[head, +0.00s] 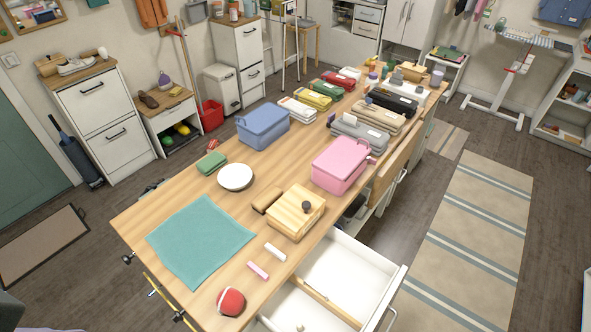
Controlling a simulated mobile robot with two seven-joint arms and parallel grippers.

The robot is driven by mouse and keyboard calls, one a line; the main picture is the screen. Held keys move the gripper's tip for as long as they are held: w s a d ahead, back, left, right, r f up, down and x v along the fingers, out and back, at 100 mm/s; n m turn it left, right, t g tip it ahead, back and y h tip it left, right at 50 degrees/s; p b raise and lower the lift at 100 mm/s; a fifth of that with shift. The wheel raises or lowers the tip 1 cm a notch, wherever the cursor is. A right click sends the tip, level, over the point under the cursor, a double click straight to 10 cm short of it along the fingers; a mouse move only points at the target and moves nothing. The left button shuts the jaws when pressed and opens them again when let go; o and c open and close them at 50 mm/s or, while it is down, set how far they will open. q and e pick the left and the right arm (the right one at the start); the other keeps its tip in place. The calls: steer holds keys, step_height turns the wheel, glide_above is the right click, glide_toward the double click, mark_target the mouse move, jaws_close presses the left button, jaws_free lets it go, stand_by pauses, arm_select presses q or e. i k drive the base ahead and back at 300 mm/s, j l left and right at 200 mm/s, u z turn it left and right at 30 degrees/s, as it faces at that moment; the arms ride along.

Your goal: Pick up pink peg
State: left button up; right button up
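The pink peg (258,270) is a small pale pink bar lying flat on the wooden table, close to its front right edge by the open drawer. A similar white bar (275,252) lies just beyond it, apart from it. Neither of my grippers can be made out in the head view. Nothing touches or covers the pink peg.
A red and white ball (231,301) lies nearer the front corner. A teal cloth (201,241) is spread to the left, and a wooden box (296,212) stands behind. An open white drawer (345,272) juts out on the right. Folded cloths and baskets fill the far table.

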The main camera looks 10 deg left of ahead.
mark_target(250, 265)
steer(key=j+u, duration=0.15)
steer(key=u, duration=0.25)
steer(key=l+u, duration=0.25)
steer(key=i+j+z, duration=0.15)
steer(key=j, duration=0.15)
steer(key=k+j+z, duration=0.1)
steer(key=j, duration=0.25)
steer(key=j+z, duration=0.1)
steer(key=j, duration=0.2)
steer(key=k+j, duration=0.15)
steer(key=j, duration=0.15)
steer(key=k+j+z, duration=0.15)
steer(key=j, duration=0.2)
